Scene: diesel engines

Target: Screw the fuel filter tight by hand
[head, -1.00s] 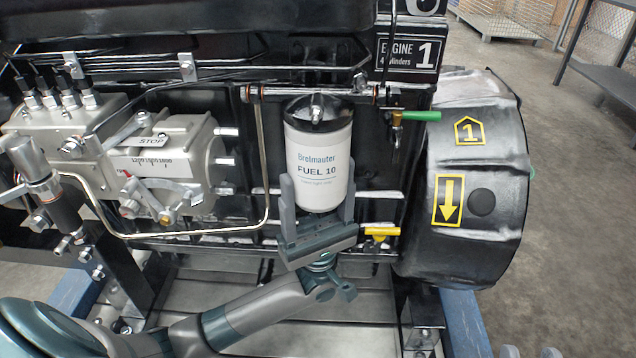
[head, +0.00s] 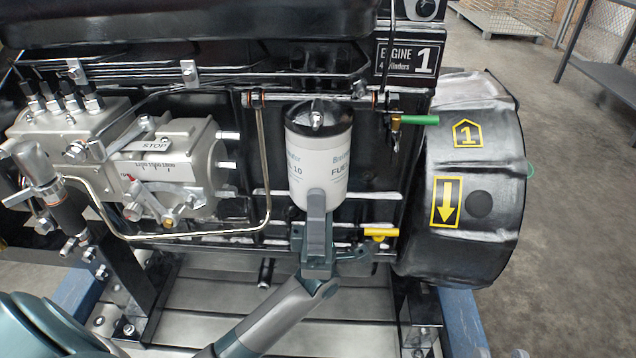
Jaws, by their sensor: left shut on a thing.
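The fuel filter (head: 318,165) is a white canister labelled FUEL 10. It hangs upright under its black filter head (head: 317,113) on the engine's side. My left gripper (head: 317,215) comes from below and is shut on the lower part of the filter. A small grey tip at the bottom right edge seems to be my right gripper (head: 520,353), almost all cut off.
A green-handled tap (head: 418,120) and a yellow-handled tap (head: 380,232) sit close right of the filter. A bent metal pipe (head: 265,170) runs to its left, beside the injection pump (head: 165,165). The black flywheel housing (head: 465,190) stands further right.

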